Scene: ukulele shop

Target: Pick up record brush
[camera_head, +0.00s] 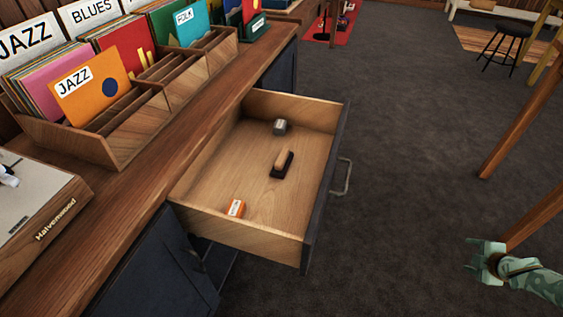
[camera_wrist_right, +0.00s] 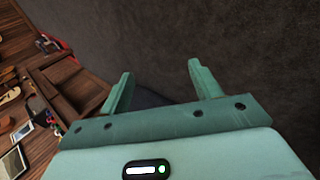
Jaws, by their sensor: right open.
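The record brush (camera_head: 282,164), with a light wooden back and dark base, lies in the middle of the open wooden drawer (camera_head: 240,231). My right gripper (camera_head: 470,254) is at the lower right of the head view, well outside the drawer and apart from the brush. In the right wrist view its two green fingers (camera_wrist_right: 160,92) stand wide apart with nothing between them. The brush cannot be made out in the wrist view. My left gripper is not in view.
The drawer also holds a small grey item (camera_head: 280,127) at the back and an orange-and-white box (camera_head: 235,208) near the front. Record bins (camera_head: 135,135) stand on the counter (camera_head: 190,125). The drawer handle (camera_head: 344,178) sticks out. A stool (camera_head: 505,42) is far off; dark floor between is clear.

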